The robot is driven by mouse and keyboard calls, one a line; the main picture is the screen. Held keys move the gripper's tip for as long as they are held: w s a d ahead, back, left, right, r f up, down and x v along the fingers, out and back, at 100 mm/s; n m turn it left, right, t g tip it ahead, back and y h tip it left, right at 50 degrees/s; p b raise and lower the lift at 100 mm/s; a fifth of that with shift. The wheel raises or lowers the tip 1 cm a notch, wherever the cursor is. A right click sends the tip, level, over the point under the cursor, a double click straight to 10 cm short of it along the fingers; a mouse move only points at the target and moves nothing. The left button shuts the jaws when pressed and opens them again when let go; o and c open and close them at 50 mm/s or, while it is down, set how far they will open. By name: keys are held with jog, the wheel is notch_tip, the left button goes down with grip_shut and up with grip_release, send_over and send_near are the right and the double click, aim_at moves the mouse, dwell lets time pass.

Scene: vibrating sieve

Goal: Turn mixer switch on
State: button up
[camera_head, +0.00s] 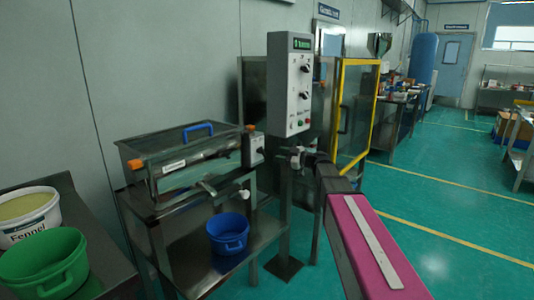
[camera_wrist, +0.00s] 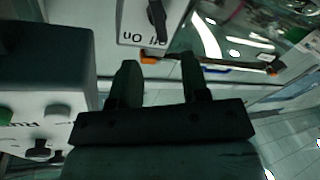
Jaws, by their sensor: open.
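A small grey switch box (camera_head: 253,148) is fixed to the right end of the metal mixer (camera_head: 190,165). In the wrist view, the switch box (camera_wrist: 130,25) has a black rotary knob (camera_wrist: 157,18) and upside-down Off and On lettering. I cannot tell for sure which mark the knob points to. My gripper (camera_wrist: 158,65) is open and empty. Its two dark fingers point toward the switch box, apart from the knob. In the head view my gripper (camera_head: 298,157) is small, right of the switch box and below the control panel, partly hidden by my arm.
A grey control panel (camera_head: 290,90) on a post stands close to my gripper; its buttoned face also shows in the wrist view (camera_wrist: 50,95). A blue bucket (camera_head: 228,232) stands on the metal stand. A green bucket (camera_head: 45,270) and white Fennel tub (camera_head: 30,215) stand left. Open floor lies right.

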aim_at(261, 152)
jog(key=x, duration=0.8)
jog(key=shift+f, duration=0.1)
grip_shut()
